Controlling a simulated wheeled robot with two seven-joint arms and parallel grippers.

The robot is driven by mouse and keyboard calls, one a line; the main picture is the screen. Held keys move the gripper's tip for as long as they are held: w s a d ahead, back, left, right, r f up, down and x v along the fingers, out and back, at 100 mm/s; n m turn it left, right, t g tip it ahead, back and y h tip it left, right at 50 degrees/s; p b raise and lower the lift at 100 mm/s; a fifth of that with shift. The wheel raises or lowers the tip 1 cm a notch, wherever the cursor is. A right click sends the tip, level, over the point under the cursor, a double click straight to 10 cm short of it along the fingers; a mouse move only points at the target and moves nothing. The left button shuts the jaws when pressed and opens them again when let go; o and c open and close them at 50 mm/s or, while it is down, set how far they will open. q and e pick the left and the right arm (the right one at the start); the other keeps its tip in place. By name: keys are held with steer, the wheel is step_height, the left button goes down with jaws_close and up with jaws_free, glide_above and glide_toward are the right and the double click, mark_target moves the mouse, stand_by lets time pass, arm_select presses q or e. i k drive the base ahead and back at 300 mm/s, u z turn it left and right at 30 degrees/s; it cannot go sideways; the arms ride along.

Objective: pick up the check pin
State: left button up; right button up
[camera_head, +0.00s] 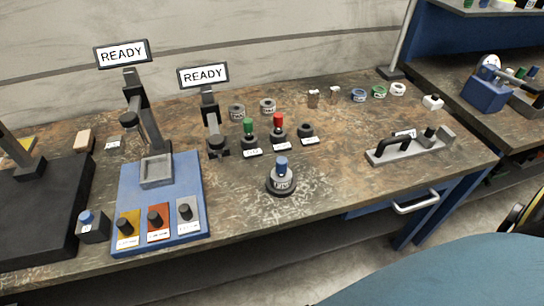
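Several knobbed pieces could be the check pin; the labels are too small to tell which it is. A blue-topped grey piece (282,177) stands upright in a round dark base at the middle front of the bench. Another blue knob (86,216) sits on a small dark block at the front left. Neither of my grippers is in view.
The workbench (340,170) is clear around the blue-topped piece. A blue fixture base (187,178) with an arm and READY sign (122,53) stands left; a second READY sign (203,75) stands behind.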

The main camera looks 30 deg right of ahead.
mark_target(281, 162)
steer(key=u, duration=1.55)
steer(key=i, duration=0.6)
steer(key=z, duration=2.65)
